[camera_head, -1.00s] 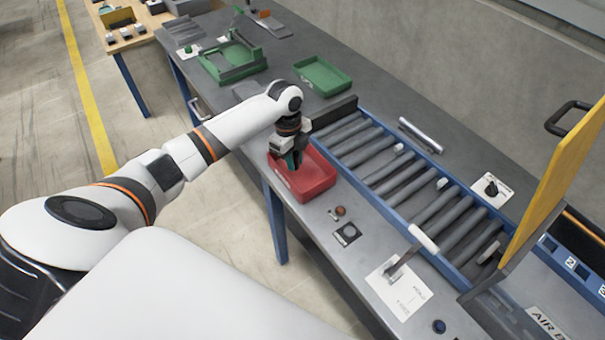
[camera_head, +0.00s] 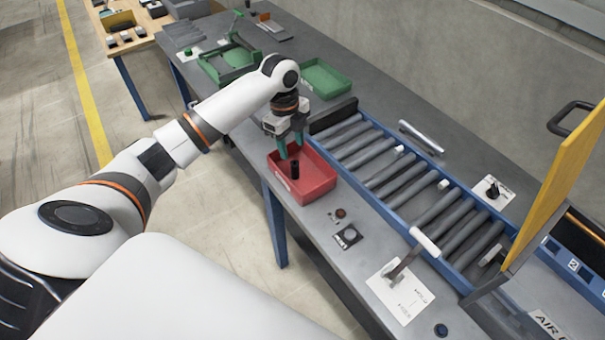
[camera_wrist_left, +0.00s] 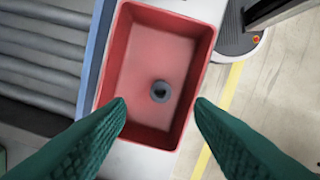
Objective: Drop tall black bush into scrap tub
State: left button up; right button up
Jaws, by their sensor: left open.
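The red scrap tub (camera_head: 318,186) stands at the near edge of the bench; it also shows in the left wrist view (camera_wrist_left: 133,60). The tall black bush (camera_head: 295,170) is inside the tub, upright as far as I can tell. In the left wrist view the bush (camera_wrist_left: 160,91) shows end-on with its round hole, near the tub's lower wall. My left gripper (camera_head: 290,152) is above the tub, with its green fingers spread apart and empty. In the wrist view the open fingers (camera_wrist_left: 160,112) frame the tub's lower end. My right gripper is not in view.
A roller conveyor (camera_head: 400,185) with blue rails runs just right of the tub. A green tray (camera_head: 325,78) and a green fixture (camera_head: 228,62) stand farther back. A yellow panel (camera_head: 556,185) rises at the right. Buttons and a lever plate (camera_head: 400,292) lie in front.

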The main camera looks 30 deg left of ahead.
pick_arm(q)
jog(key=r, duration=0.5)
jog(key=shift+a+r+b, duration=0.3)
jog(key=shift+a+r, duration=0.05)
jog(key=shift+r, duration=0.05)
